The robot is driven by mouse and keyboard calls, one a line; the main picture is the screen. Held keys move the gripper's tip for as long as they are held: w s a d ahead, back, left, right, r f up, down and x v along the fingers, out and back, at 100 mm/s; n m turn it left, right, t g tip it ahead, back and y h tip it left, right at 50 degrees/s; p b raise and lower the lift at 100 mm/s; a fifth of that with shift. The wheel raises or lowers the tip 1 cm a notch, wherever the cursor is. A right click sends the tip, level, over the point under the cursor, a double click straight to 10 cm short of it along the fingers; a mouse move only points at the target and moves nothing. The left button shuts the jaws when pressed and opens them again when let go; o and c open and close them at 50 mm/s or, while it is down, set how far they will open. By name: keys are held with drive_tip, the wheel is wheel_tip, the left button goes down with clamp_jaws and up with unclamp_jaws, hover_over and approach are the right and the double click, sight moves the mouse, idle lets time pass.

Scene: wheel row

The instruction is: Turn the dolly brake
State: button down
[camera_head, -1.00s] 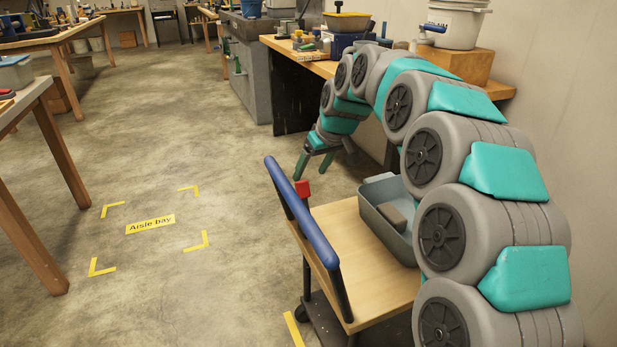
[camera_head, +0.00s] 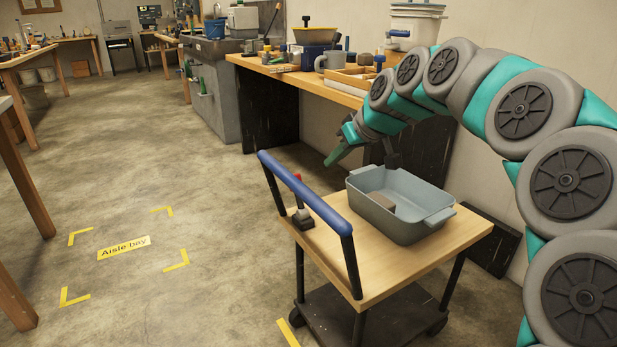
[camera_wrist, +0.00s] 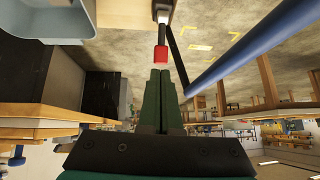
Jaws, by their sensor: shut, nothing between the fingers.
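The dolly (camera_head: 385,265) has a light wooden deck and a blue push handle (camera_head: 310,195). Its brake lever (camera_head: 302,210), dark with a red tip (camera_head: 297,178), stands up from a small base on the deck, near the handle. In the wrist view the red tip (camera_wrist: 160,53) shows just beyond my fingertips, with the lever (camera_wrist: 162,30) behind it. My gripper (camera_head: 330,161) is shut and empty, above the dolly's far side and right of the lever. It also shows in the wrist view (camera_wrist: 160,73). I cannot tell the exact gap to the red tip.
A cluttered workbench (camera_head: 310,80) runs behind. The floor marked "Aisle bay" (camera_head: 124,248) is clear at left.

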sight(298, 176)
drive_tip(key=w+a+r+x, duration=0.1)
drive_tip(key=x, duration=1.2)
drive_tip(key=shift+a+p, duration=0.1)
drive_tip(key=shift+p, duration=0.2)
drive_tip(key=w+p, duration=0.1)
drive_tip(key=w+a+g+h+p, duration=0.1)
drive_tip(key=p, duration=0.1)
drive_tip(key=shift+w+g, duration=0.1)
drive_tip(key=shift+g, duration=0.2)
drive_tip(key=shift+w+a+f+g+h+p, duration=0.25)
drive_tip(key=shift+a+g+h+p, duration=0.15)
drive_tip(key=shift+p, duration=0.2)
drive_tip(key=shift+d, duration=0.1)
